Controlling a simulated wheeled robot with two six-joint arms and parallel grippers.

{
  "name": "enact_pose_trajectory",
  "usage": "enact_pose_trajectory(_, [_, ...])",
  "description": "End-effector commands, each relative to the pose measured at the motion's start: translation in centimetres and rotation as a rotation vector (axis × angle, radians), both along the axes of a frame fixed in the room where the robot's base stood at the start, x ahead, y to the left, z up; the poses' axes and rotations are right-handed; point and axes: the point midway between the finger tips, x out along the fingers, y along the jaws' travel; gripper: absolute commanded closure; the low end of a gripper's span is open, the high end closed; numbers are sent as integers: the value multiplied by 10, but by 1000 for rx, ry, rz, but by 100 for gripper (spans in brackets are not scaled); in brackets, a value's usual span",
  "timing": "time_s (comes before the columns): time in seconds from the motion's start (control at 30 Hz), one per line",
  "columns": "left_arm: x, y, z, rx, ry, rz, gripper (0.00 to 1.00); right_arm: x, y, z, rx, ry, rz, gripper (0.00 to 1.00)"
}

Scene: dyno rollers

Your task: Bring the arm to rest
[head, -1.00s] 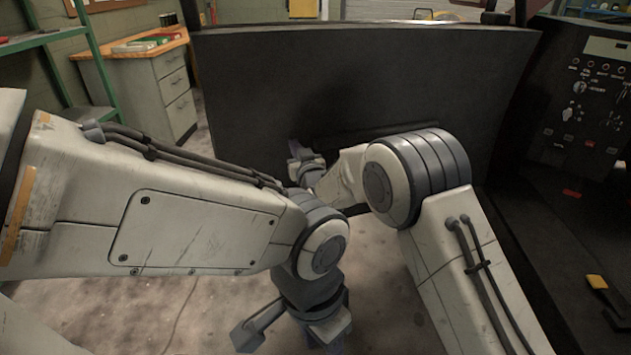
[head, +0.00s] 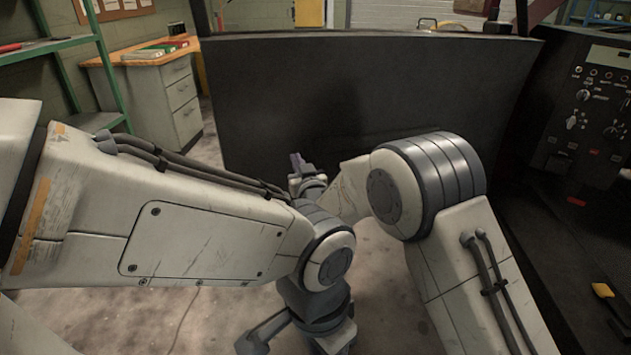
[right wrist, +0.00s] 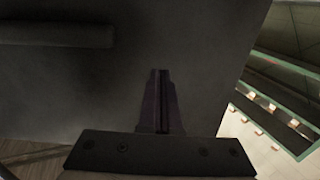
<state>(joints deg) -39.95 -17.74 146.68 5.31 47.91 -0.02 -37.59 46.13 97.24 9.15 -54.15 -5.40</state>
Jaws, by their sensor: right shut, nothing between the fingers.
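My right gripper (head: 297,160) shows small beyond the arms in the head view, in front of a large dark panel (head: 300,85). In the right wrist view its two fingers (right wrist: 160,73) are together with nothing between them. The dark panel (right wrist: 205,40) fills most of that view behind them, and I cannot tell how wide the gap is. My right arm (head: 455,235) is bent, with its elbow at the middle right. My left arm (head: 200,235) reaches in from the left and its wrist (head: 318,310) points down. The left fingers do not show.
A black control console (head: 600,110) with knobs stands at the right, close to my right arm. A yellow-tipped object (head: 602,290) lies on its dark surface. A drawer cabinet (head: 165,95) and green shelving (head: 70,75) stand at the back left. Bare floor (head: 390,310) shows between the arms.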

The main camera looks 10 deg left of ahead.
Motion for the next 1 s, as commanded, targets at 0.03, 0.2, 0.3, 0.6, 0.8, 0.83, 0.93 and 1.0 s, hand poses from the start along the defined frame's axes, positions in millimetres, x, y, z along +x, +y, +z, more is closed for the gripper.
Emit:
enact_pose_trajectory(0.03, [0, 0, 4, -1, -1, 0, 50, -9, -7, 2, -2, 3, -2, 100])
enact_pose_trajectory(0.2, [0, 0, 9, 0, 0, 0, 50, -36, -30, 2, -2, 1, -12, 100])
enact_pose_trajectory(0.3, [0, 0, 11, 0, 0, 0, 50, -50, -37, 1, -2, 2, -12, 100])
enact_pose_trajectory(0.6, [0, 0, 12, 0, 0, 0, 50, -63, -58, -2, -21, 40, -28, 100])
enact_pose_trajectory(0.8, [0, 0, 12, 0, 0, 0, 50, -59, -154, -28, -148, 325, -139, 100])
enact_pose_trajectory(0.83, [0, 0, 12, 0, 0, 0, 50, -64, -174, -34, -172, 386, -160, 100])
enact_pose_trajectory(0.93, [0, 0, 12, 0, 0, 0, 50, -92, -239, -54, -241, 596, -234, 100])
enact_pose_trajectory(1.0, [0, 0, 12, 0, 0, 0, 50, -118, -275, -65, -273, 724, -276, 100])
